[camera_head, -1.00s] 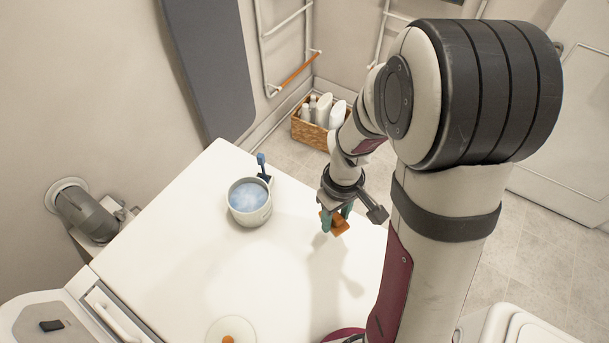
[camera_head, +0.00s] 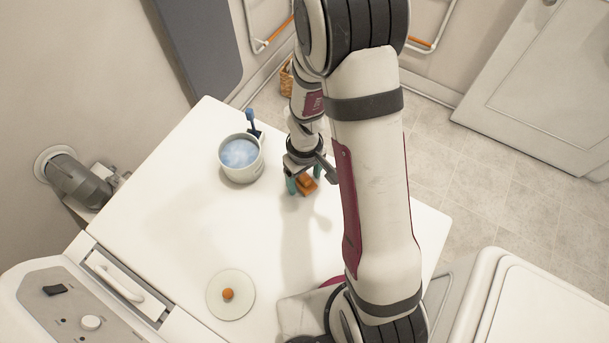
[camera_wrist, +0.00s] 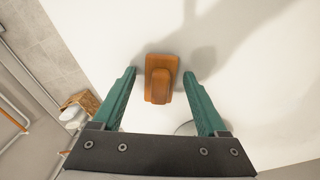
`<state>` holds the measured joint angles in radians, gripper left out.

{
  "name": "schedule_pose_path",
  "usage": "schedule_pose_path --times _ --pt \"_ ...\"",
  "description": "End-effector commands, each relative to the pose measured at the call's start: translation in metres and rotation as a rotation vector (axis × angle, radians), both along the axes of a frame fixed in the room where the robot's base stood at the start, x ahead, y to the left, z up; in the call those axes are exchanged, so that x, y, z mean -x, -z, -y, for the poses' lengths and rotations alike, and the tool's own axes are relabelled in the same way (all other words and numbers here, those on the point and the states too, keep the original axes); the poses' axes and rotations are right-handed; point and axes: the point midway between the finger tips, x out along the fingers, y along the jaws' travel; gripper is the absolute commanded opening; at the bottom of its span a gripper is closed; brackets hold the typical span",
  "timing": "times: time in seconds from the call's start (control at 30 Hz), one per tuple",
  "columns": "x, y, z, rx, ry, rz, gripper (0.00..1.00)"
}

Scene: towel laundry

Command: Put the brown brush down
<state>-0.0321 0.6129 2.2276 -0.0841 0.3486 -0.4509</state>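The brown brush (camera_head: 307,184) is an orange-brown block with a raised grip. In the wrist view the brush (camera_wrist: 160,78) appears to rest on the white top, with its shadow close beside it. My gripper (camera_head: 304,189) is over the back right part of that top. In the wrist view my gripper (camera_wrist: 159,74) is open. Its green fingers stand on either side of the brush, with a visible gap on each side. In the head view the fingers and wrist partly hide the brush.
A pot of bluish water (camera_head: 240,153) stands left of my gripper, with a blue brush (camera_head: 252,122) behind it. A plate (camera_head: 230,308) with a small orange ball lies at the front. The white top (camera_head: 180,215) is clear on the left. A basket (camera_head: 286,80) stands on the floor beyond.

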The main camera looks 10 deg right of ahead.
Motion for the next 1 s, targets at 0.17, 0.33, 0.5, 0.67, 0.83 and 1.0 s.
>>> schedule_pose_path --times 0.17,0.33,0.5,0.67,0.83,1.0 --pt "0.000 0.000 0.000 0.000 0.000 0.000 0.76" --pt "-0.001 -0.007 0.000 0.000 0.000 0.002 0.76" --pt "-0.002 -0.045 0.000 0.000 0.000 0.008 0.76" --pt "-0.001 -0.089 0.000 0.000 0.001 0.006 0.76" --pt "-0.001 -0.117 0.000 0.000 0.000 0.002 0.76" --pt "0.036 -0.159 -0.001 -0.024 0.189 0.001 0.76"
